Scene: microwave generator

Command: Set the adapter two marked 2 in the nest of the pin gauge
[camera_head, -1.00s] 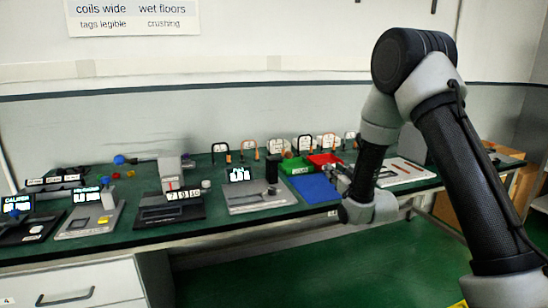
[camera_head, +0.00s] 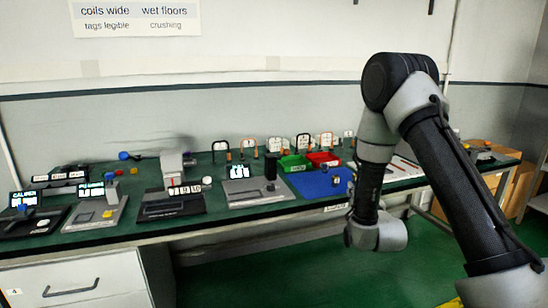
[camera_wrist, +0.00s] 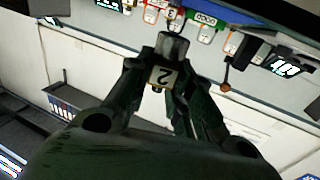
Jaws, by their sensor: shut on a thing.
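The adapter marked 2 (camera_wrist: 163,77) is a short grey cylinder with a cream tag reading 2. My gripper (camera_wrist: 168,62) is shut on it in the wrist view, with a finger on either side. In the head view my gripper is mostly hidden by my arm, near the right edge of the blue mat. The pin gauge (camera_head: 97,212) looks to be the grey plate with a small lit screen at the left of the bench, though its lettering is hard to read. It is far to the left of my gripper. Its nest is too small to make out.
Other gauges stand along the green bench, including a dark one (camera_head: 172,206) and a grey one with a black post (camera_head: 257,197). Numbered hooks line the back.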

